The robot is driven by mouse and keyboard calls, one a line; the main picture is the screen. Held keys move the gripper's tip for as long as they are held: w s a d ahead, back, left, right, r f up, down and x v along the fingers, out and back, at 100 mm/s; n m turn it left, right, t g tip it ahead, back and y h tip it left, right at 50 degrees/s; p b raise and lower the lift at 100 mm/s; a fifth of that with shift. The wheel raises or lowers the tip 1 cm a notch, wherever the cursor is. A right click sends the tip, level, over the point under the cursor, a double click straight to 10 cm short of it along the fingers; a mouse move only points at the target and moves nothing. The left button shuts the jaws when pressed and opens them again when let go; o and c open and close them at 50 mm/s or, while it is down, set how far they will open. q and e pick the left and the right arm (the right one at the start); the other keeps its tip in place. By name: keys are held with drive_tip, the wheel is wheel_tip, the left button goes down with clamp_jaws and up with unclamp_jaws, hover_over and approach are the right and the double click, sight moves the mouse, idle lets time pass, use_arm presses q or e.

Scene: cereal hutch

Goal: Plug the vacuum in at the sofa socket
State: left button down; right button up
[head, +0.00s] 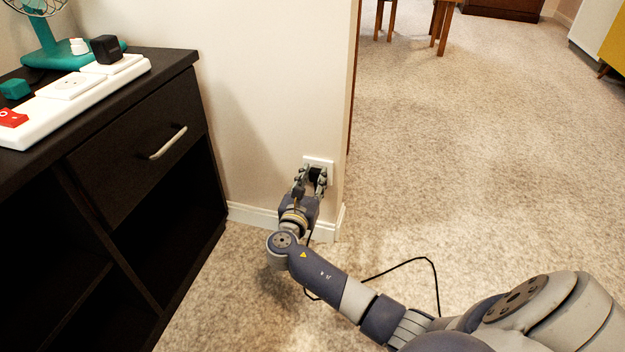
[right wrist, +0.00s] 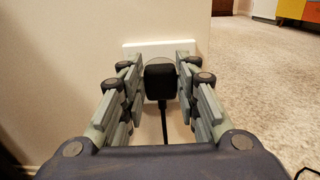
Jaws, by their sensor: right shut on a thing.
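The wall socket (head: 322,162) is a white plate low on the cream wall, near the wall's corner. It also shows in the right wrist view (right wrist: 132,47), behind the plug. The black plug (head: 315,175) is between the fingers of my right gripper (head: 311,178), right in front of the socket. In the right wrist view, the fingers are closed on both sides of the plug (right wrist: 160,82), and it lines up with the plate's round recess. I cannot tell whether it is seated. Its black cord (head: 402,263) hangs down and loops over the carpet. The vacuum and my left gripper are out of view.
A black cabinet (head: 140,150) with a drawer stands at the left. On it are a white power strip (head: 45,113), a black adapter (head: 105,49) and a teal fan (head: 55,52). The carpet at the right is open, with wooden furniture legs (head: 443,30) far back.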

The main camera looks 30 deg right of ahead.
drive_tip(key=o, duration=1.2)
drive_tip(key=shift+c, duration=0.2)
drive_tip(key=shift+s+a, duration=0.2)
drive_tip(key=shift+a, duration=0.1)
drive_tip(key=v, duration=0.6)
drive_tip(key=shift+s+a, duration=0.25)
drive_tip(key=shift+s, duration=0.05)
